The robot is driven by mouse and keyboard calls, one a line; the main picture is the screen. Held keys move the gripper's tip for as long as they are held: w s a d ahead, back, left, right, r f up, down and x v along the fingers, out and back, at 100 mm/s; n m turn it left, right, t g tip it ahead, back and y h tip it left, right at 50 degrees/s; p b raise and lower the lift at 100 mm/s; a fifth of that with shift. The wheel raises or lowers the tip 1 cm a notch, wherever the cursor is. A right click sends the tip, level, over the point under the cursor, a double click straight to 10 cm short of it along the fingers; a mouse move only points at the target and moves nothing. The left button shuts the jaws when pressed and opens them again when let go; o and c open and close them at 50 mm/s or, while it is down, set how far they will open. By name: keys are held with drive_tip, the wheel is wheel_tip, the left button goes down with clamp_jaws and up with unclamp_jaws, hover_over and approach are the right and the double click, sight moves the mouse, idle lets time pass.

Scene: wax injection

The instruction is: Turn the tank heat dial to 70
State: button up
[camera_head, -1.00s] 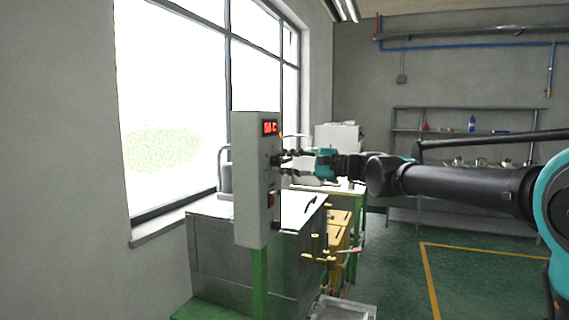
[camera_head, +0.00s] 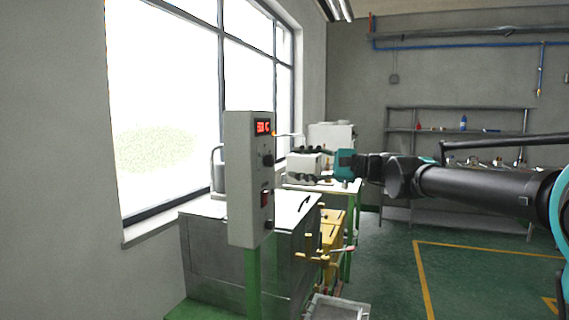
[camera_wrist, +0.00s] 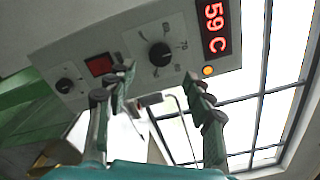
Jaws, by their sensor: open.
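The grey control box (camera_head: 240,185) stands on a green post. The black heat dial (camera_head: 268,160) sticks out from its right face; in the wrist view the dial (camera_wrist: 160,53) is seen face-on, ringed by printed numbers too small to read surely. The red display (camera_wrist: 215,28) reads 59 C in the wrist view. A small orange lamp (camera_wrist: 208,70) is beside it. My gripper (camera_head: 294,163) is open and empty, to the right of the dial and apart from it. In the wrist view my gripper (camera_wrist: 160,82) has its fingers spread below the dial.
A red switch (camera_wrist: 99,65) and a second black knob (camera_wrist: 64,86) sit on the same panel. A metal tank (camera_head: 215,260) stands behind the box, with yellow equipment (camera_head: 332,235) to its right. The window (camera_head: 165,110) is on the left.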

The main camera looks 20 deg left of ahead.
drive_tip(key=d, duration=0.5)
drive_tip(key=shift+s, duration=0.2)
drive_tip(key=shift+f, duration=0.1)
drive_tip(key=s+d+f+n+h, duration=0.1)
drive_tip(key=s+d+f+h, duration=0.2)
drive_tip(key=f, duration=0.7)
drive_tip(key=s+d+f+n+t+h, duration=0.1)
drive_tip(key=d+f+h, duration=0.3)
drive_tip(key=f, duration=0.5)
drive_tip(key=s+d+f+n+h, duration=0.15)
drive_tip(key=d+f, duration=0.35)
drive_tip(key=f, duration=0.5)
drive_tip(key=s+d+f+n+h, duration=0.1)
drive_tip(key=s+d+f+h, duration=0.2)
drive_tip(key=d+f, duration=0.3)
drive_tip(key=s+d+f+n+t+h, duration=0.1)
drive_tip(key=s+d+f+h, duration=0.2)
drive_tip(key=s+d+f, duration=0.2)
drive_tip(key=s+d+f+n+h, duration=0.1)
drive_tip(key=s+d+f+h, duration=0.2)
drive_tip(key=d+f, duration=0.6)
drive_tip(key=shift+s+d+f+t, duration=0.15)
drive_tip(key=shift+s+d+t, duration=0.2)
drive_tip(key=shift+s, duration=0.3)
drive_tip(key=shift+n+h, duration=0.25)
drive_tip(key=shift+c, duration=0.4)
